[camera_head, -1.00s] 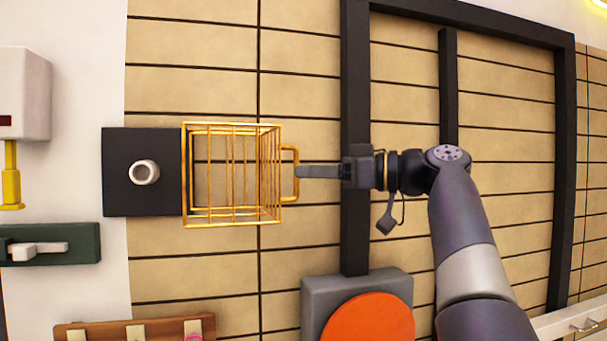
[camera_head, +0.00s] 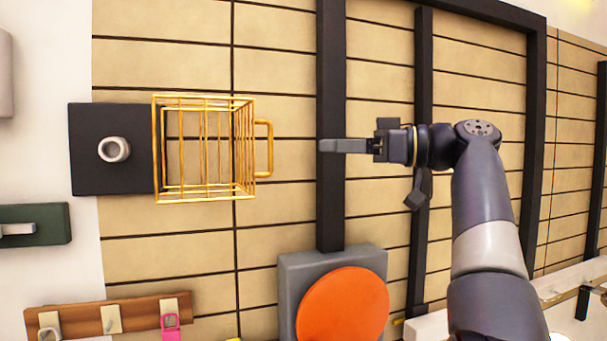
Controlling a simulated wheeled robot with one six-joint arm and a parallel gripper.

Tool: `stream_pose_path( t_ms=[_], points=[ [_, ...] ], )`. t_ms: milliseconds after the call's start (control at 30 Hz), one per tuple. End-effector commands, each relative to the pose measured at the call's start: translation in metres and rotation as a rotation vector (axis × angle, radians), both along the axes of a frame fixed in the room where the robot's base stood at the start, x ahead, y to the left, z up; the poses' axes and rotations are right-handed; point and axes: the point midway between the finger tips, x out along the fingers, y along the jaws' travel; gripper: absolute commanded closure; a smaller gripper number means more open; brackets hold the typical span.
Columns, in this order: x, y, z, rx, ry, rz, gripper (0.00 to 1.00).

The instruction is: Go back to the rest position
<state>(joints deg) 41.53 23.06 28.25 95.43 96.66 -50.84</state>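My gripper (camera_head: 326,146) is at mid-picture, pointing left, in front of a dark vertical beam. It is seen edge-on, so I cannot tell whether its fingers are apart; nothing shows in it. A gap separates its tip from the yellow wire basket (camera_head: 243,150) on the left. The basket's handle (camera_head: 265,149) faces my gripper and is not touched by it.
The basket is beside a black square plate (camera_head: 88,178) with a white ring-like knob (camera_head: 114,149). Below are an orange disc (camera_head: 343,306) on a grey block and a wooden hook rack (camera_head: 90,318) with a pink item (camera_head: 171,322). Dark beams (camera_head: 331,60) run along the tan wall.

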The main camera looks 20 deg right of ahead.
Motion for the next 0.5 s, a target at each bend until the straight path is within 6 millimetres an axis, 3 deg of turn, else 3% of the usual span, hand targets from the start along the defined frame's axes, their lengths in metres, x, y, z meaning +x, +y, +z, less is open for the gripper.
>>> stream_pose_path(
  t_ms=[500],
  points=[
    [0.041, 0.066, 0.002, 0.001, 0.001, 0.005, 0.69]
  ],
)
